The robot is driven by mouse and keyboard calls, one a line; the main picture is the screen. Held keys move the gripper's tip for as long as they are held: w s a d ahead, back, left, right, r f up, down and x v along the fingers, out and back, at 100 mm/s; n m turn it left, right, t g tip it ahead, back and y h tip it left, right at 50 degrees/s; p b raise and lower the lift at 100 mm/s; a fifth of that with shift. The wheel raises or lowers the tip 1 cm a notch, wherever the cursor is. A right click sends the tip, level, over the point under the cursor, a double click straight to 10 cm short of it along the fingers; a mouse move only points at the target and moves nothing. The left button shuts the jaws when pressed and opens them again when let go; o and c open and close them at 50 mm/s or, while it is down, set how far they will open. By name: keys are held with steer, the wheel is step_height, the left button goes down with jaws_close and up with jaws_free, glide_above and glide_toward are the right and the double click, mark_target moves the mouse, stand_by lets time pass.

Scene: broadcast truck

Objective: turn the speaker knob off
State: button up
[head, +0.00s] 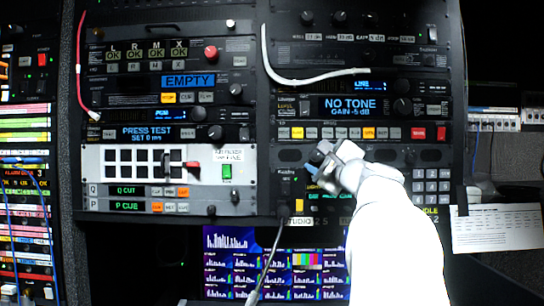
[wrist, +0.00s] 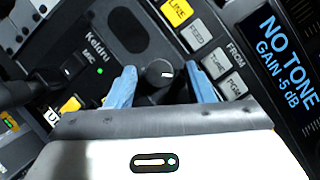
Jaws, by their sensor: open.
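A round black knob (wrist: 159,73) with a white pointer mark sits on the dark "Keldru" panel (wrist: 98,82) in the wrist view. The mark points roughly to the right in that picture. No speaker label is readable beside it. My gripper (wrist: 160,80) is open, with one blue finger on each side of the knob. Gaps show between the knob and both fingers. In the head view, my gripper (head: 319,160) is at the panel below the "NO TONE" unit (head: 352,106), and it and my arm hide the knob.
A gooseneck microphone (wrist: 22,93) is left of my gripper in the wrist view. Lit and grey buttons (wrist: 195,35) lie close on the right. In the head view, a white cable (head: 290,81) hangs above and a keypad (head: 431,187) is to the right.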

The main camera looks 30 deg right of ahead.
steer(key=shift+c, duration=0.3)
steer(key=c, duration=0.9)
steer(key=shift+n, duration=0.4)
